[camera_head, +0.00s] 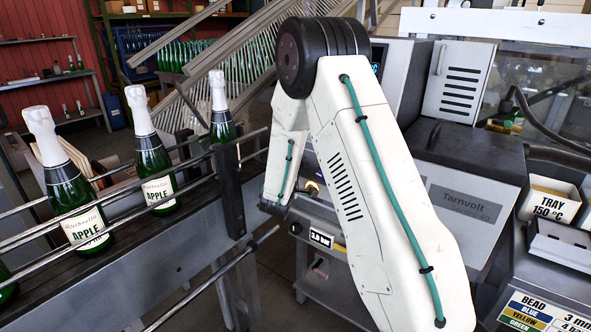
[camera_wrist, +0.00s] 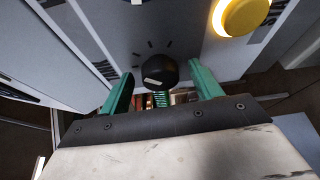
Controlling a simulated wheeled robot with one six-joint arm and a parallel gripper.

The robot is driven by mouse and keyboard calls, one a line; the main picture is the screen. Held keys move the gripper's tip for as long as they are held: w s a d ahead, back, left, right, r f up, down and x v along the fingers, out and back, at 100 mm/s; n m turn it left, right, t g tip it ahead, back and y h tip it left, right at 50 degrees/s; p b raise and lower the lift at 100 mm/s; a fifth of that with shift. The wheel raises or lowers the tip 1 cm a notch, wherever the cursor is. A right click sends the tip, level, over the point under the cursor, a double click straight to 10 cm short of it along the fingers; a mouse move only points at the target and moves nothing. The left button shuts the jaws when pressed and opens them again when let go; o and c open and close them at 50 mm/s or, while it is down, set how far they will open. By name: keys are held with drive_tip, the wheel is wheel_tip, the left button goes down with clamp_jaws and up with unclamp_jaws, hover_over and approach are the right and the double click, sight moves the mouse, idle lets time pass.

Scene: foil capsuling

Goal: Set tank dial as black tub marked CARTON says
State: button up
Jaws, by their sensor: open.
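In the wrist view a black round dial knob (camera_wrist: 160,70) with a pale mark sits on a grey panel, with short dark tick marks around its upper side. My gripper (camera_wrist: 163,76) is open, its two green fingers on either side of the knob. I cannot tell whether they touch it. A label reading 3.0 bar (camera_head: 321,239) is on the front of the machine below my arm. No black tub marked CARTON shows in either view.
A large yellow button (camera_wrist: 240,14) is close to the dial, up and right. In the head view, a pale tub marked TRAY 150 °C (camera_head: 552,207) and a BEAD colour chart (camera_head: 545,315) are at the right. Bottles marked APPLE (camera_head: 160,190) stand on a railed conveyor at the left.

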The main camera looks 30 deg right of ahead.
drive_tip(key=v, duration=0.8)
drive_tip(key=shift+d, duration=0.1)
drive_tip(key=shift+w, duration=0.1)
